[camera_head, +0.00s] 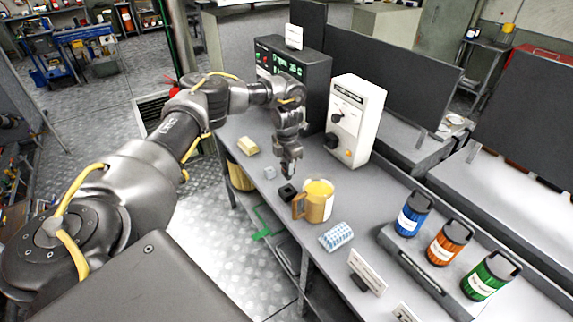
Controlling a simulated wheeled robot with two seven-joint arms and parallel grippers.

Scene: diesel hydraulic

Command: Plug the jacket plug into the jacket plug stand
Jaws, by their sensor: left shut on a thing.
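My left gripper (288,174) points down above the workbench, in front of the white control box. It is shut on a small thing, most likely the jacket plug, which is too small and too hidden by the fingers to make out. A small black block (287,193) sits on the bench right below the fingertips. It may be the jacket plug stand, but I cannot tell for sure. Whether the held thing touches the block cannot be told. My right gripper is not in view.
A yellow-filled mug (318,197) stands close right of the black block. A small grey cube (269,173) and a yellowish block (248,146) lie to the left. Behind are the white control box (354,121) and a black display unit (315,85). Colored canisters (447,243) stand at the right.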

